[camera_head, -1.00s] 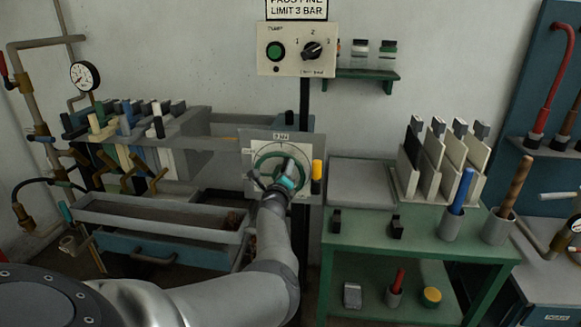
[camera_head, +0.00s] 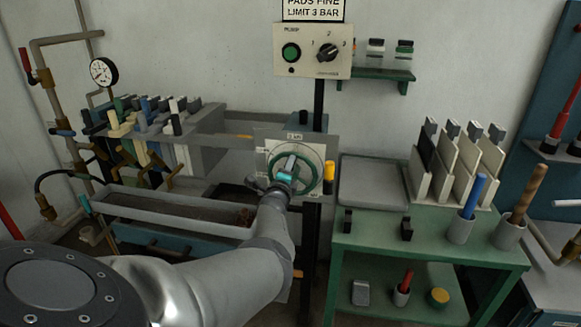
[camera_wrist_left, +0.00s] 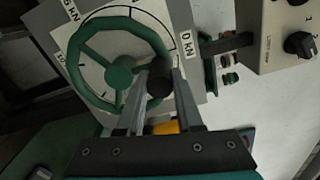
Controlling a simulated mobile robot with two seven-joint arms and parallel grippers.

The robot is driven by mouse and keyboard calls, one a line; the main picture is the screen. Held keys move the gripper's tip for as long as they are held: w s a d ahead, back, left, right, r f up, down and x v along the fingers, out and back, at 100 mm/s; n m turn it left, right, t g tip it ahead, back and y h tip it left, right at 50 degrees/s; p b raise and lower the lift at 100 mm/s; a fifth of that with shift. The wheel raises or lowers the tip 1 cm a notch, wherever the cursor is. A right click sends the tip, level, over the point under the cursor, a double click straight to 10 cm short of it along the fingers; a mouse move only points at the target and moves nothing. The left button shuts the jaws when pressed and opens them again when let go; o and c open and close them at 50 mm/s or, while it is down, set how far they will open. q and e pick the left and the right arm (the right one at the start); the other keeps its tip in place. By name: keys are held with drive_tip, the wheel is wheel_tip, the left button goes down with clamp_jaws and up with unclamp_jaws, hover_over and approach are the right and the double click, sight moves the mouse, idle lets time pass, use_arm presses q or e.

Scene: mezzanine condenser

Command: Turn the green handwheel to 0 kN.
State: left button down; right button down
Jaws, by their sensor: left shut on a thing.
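The green handwheel (camera_head: 318,181) is mounted on a pale dial plate below a small label that reads about 0 kN (camera_head: 295,136). In the left wrist view the handwheel (camera_wrist_left: 82,75) shows its green hub and rim over dark dial marks, with the "0 kN" label (camera_wrist_left: 186,44) to the right and a "5 kN" label at the top left. My left gripper (camera_head: 288,167) is in front of the wheel. In the wrist view, my left gripper (camera_wrist_left: 158,82) is shut on the wheel's dark handle knob (camera_wrist_left: 159,88), near the rim. My right gripper is not in view.
A yellow-topped black post (camera_head: 329,178) stands close to the dial's right. A control box (camera_head: 312,52) hangs above. A green table (camera_head: 375,232) with holders is at right; a grey trough (camera_head: 170,212) and plate rack (camera_head: 205,130) are at left.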

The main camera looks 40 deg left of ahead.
use_arm(q)
drive_tip(key=shift+r, duration=0.25)
drive_tip(key=c, duration=0.9)
unclamp_jaws()
drive_tip(key=shift+a, duration=0.1)
drive_tip(key=o, duration=0.3)
drive_tip(key=shift+f, duration=0.2)
drive_tip(key=shift+s+d+p, duration=0.2)
drive_tip(key=shift+p, duration=0.1)
drive_tip(key=shift+p+v, duration=3.75)
drive_tip(key=shift+v, duration=3.65)
